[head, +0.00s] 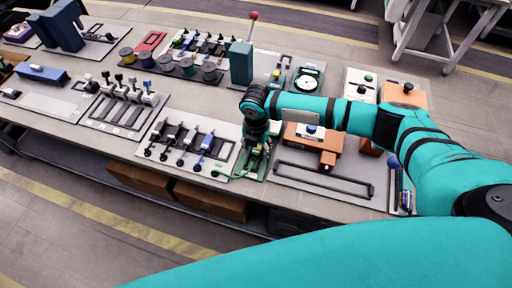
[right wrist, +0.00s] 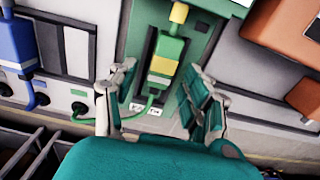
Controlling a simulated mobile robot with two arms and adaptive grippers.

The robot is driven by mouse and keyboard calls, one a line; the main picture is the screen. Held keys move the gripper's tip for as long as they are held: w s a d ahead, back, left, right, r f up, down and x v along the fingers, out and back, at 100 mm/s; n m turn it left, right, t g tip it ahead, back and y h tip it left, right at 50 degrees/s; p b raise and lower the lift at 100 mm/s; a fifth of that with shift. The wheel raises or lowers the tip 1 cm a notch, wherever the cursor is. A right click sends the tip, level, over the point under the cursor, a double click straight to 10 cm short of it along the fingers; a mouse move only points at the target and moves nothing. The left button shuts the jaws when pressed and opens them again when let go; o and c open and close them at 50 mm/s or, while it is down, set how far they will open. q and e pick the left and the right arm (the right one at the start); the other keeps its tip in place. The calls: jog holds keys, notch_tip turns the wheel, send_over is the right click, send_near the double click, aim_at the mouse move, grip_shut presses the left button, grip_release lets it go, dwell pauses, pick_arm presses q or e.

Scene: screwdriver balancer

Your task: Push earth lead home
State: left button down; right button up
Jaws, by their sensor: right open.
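The earth lead's green plug (right wrist: 165,60), with a yellow band, sits in a dark slot on a green panel (right wrist: 203,45) in the right wrist view. Its green cable (right wrist: 148,112) curves out to the left towards a socket plate. A yellow piece (right wrist: 180,13) is in line with the plug at its far end. My right gripper (right wrist: 162,100) is open, with one finger on each side of the plug's near end and visible gaps to both. In the head view the right gripper (head: 256,148) is over the green panel, partly hiding the plug. My left gripper is not in view.
Left of the green panel is a plate with several plugs and leads, one blue (head: 207,143). Right of it is a grey board with a black handle (head: 322,181) and an orange-brown block (head: 310,140). The bench's front edge (head: 130,160) is close by.

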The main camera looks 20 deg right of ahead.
aim_at(256, 151)
jog(key=shift+f, duration=0.1)
jog(key=shift+c, duration=0.3)
grip_shut()
jog(key=shift+o, duration=0.4)
grip_release()
notch_tip(256, 151, up, 12)
